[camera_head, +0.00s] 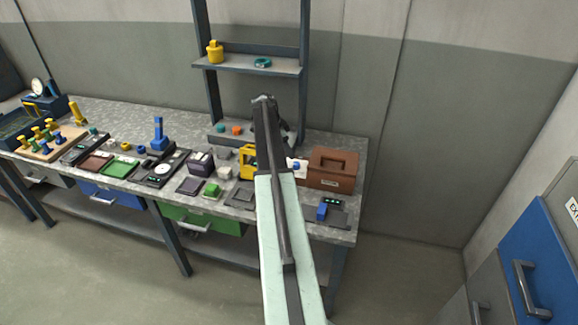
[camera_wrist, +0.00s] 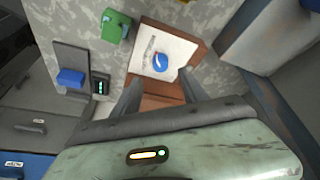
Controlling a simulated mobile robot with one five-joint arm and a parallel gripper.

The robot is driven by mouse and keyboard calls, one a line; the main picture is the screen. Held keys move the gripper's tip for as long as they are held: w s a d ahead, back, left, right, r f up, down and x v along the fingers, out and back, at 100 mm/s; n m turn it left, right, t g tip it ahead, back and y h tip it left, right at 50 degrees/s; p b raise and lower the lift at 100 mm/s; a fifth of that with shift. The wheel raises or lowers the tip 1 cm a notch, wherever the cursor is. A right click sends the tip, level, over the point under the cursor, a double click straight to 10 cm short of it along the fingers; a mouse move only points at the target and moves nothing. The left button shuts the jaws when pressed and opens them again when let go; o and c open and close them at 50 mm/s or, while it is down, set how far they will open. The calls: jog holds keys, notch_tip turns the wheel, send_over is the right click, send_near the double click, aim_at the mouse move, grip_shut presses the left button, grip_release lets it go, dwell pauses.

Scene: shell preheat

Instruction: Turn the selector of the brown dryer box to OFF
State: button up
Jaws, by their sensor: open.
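The brown dryer box (camera_head: 333,171) stands at the right end of the workbench. Its white panel with a blue selector (camera_head: 296,166) faces left and is partly covered by my arm. In the wrist view the brown box (camera_wrist: 195,54) shows its white panel (camera_wrist: 176,48) and the round blue selector (camera_wrist: 160,63) with a pale mark across it. My gripper (camera_wrist: 159,84) is open, its two dark fingers apart and pointing toward the panel, with the selector beyond the gap between them. I cannot tell whether they touch anything. The selector's lettering is too small to read.
A blue block (camera_head: 322,211) on a dark plate lies in front of the box; it also shows in the wrist view (camera_wrist: 70,78). A yellow item (camera_head: 247,161) stands left of my arm. A shelf (camera_head: 250,66) rises behind. The bench's left is crowded.

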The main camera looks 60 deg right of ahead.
aim_at(296, 163)
jog(key=b+x, duration=0.7)
jog(key=x, duration=0.1)
jog(key=shift+s+f, duration=0.1)
